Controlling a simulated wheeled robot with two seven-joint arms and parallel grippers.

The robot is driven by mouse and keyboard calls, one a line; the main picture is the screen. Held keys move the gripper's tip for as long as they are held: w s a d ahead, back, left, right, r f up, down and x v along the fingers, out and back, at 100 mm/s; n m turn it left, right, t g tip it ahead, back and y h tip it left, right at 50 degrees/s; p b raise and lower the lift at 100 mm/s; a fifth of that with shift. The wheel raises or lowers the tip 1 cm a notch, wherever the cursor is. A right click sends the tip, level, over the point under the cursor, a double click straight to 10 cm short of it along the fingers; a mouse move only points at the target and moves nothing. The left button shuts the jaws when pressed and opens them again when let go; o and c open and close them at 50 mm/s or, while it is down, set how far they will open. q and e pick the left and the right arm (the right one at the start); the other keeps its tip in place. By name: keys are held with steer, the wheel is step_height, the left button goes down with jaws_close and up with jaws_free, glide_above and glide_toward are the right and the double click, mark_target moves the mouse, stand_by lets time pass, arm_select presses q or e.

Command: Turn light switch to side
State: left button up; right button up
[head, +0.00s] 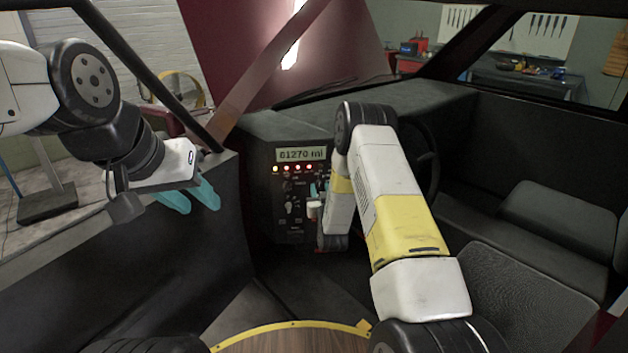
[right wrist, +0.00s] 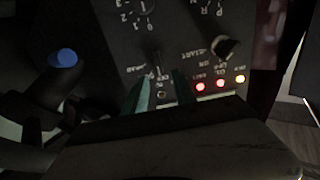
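The dark instrument panel (head: 290,230) has a mileage display and a row of lit lamps above several switches. In the right wrist view the panel (right wrist: 190,30) appears upside down. My right gripper (right wrist: 160,92) is at the panel, its two teal fingers apart. A small dark switch lever (right wrist: 158,64) lies just beyond and between the fingertips; I cannot tell whether they touch it or read its label clearly. In the head view, my right gripper (head: 314,190) is mostly hidden by its wrist. My left gripper (head: 190,196) is open and empty, left of the panel.
A dark knob (right wrist: 225,47) beside the START label sits right of the fingers in the wrist view. A blue-tipped lever (right wrist: 62,58) is at the left there. The steering wheel (head: 430,160) is right behind my right arm. Seats (head: 520,290) fill the right side.

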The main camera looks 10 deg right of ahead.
mark_target(319, 184)
steer(key=shift+w, duration=1.45)
jaws_close()
steer(key=shift+m, duration=0.3)
steer(key=m, duration=0.3)
steer(key=shift+d, duration=0.35)
steer(key=shift+d+f+m, duration=0.1)
steer(key=shift+f+m, duration=0.05)
steer(key=shift+m, duration=0.85)
steer(key=shift+d+f+m, duration=0.1)
steer(key=shift+m, duration=0.9)
